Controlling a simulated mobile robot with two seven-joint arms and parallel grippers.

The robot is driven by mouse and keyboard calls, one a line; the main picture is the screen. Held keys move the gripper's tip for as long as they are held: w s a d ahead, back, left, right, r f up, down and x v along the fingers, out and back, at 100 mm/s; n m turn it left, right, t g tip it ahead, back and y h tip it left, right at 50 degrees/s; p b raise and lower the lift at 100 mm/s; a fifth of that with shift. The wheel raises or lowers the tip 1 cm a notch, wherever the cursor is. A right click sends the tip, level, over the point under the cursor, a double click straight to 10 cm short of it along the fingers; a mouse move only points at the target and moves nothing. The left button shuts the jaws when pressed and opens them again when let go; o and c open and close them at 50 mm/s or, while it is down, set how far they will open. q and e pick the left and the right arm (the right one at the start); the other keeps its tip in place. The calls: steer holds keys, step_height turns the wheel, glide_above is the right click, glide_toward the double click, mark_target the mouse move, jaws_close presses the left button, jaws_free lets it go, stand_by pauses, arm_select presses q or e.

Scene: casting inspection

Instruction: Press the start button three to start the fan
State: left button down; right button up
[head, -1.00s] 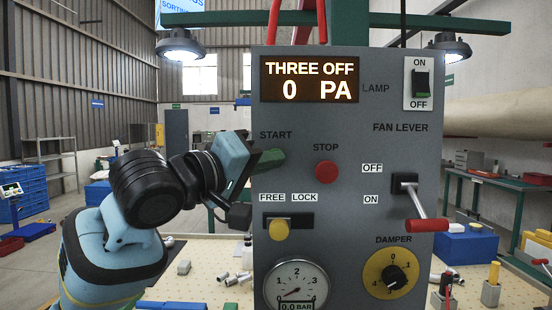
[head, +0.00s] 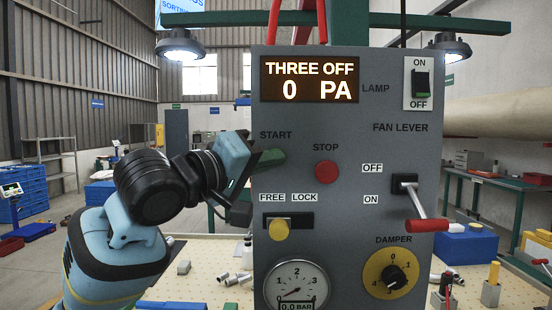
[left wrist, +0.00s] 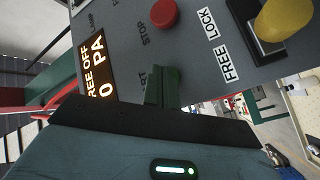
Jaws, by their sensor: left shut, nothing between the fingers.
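The grey control panel (head: 345,205) stands upright in front of me. Its display (head: 310,79) reads "THREE OFF" and "0 PA". My left gripper (head: 279,156) is at the panel's left side, just below the START label (head: 276,134). Its dark green fingers are shut with nothing between them. In the left wrist view the shut fingers (left wrist: 167,75) point at the panel and partly cover the START label. The start button cannot be made out; the fingers hide that spot. I cannot tell whether they touch it. My right gripper is not in view.
A red STOP button (head: 326,170) is right of the fingers. A yellow knob (head: 279,230) stands at FREE below. The red-handled fan lever (head: 427,225), damper dial (head: 393,273), lamp switch (head: 421,84) and pressure gauge (head: 297,288) are also on the panel.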

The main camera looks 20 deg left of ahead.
arm_select(q)
steer(key=shift+w+a, duration=0.1)
steer(key=shift+w, duration=0.3)
stand_by(0.5)
steer(key=shift+s, duration=0.15)
steer(key=shift+s+d, duration=0.2)
steer(key=shift+s, duration=0.4)
steer(key=shift+s+d, duration=0.25)
steer(key=shift+s, duration=0.55)
steer(key=shift+s+d, duration=0.2)
steer(key=shift+s, duration=0.65)
steer(key=shift+s+d, duration=0.25)
steer(key=shift+s, duration=0.55)
